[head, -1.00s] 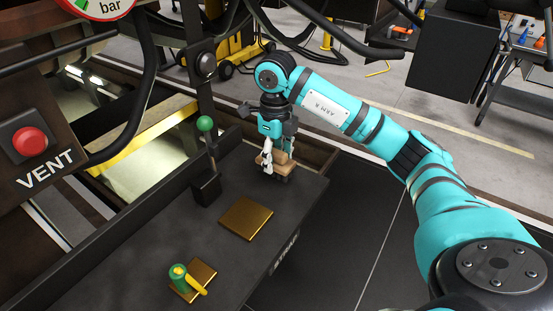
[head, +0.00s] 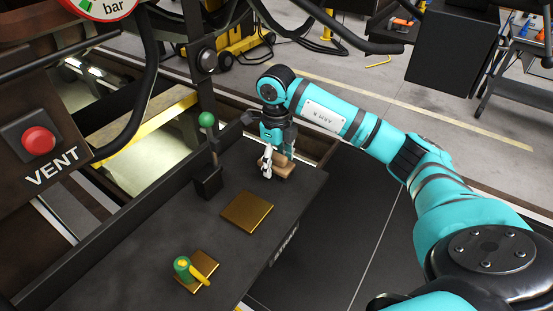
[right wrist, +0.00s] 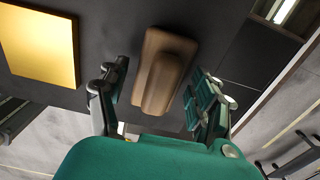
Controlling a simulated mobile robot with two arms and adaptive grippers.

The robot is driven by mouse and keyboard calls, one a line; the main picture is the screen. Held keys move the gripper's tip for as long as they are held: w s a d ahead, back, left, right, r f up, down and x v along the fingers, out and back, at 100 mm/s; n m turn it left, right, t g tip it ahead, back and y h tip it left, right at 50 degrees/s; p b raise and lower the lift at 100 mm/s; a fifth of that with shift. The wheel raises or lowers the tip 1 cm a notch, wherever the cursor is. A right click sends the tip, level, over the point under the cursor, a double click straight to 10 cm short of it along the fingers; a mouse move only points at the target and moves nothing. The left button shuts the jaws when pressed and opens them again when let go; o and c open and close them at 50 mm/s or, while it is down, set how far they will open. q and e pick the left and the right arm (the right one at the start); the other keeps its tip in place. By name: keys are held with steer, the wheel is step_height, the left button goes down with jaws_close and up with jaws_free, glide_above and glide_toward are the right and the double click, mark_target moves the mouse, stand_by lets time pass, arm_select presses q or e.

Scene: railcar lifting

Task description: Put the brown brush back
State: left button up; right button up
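The brown brush (head: 284,168) is at the far right part of the dark table top (head: 160,240), near its back edge. In the right wrist view the brush (right wrist: 163,70) lies between my right gripper's two fingers, with a gap on each side. My right gripper (head: 272,164) points down over the brush and is open around it. The same gripper (right wrist: 157,82) shows its spread fingers in the wrist view. The brush's underside is hidden, so its contact with the table is hard to tell. My left gripper is not in view.
A gold plate (head: 247,212) lies in front of the brush, and it also shows in the wrist view (right wrist: 42,48). A green-knobbed lever (head: 207,150) stands left of the gripper. A green and yellow handle (head: 187,268) is on another gold plate. A red VENT button (head: 38,141) is at left.

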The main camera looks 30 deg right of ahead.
mark_target(276, 154)
steer(key=shift+r, duration=0.5)
step_height(276, 154, up, 5)
steer(key=shift+r+b, duration=0.1)
steer(key=shift+b, duration=0.85)
step_height(276, 154, up, 6)
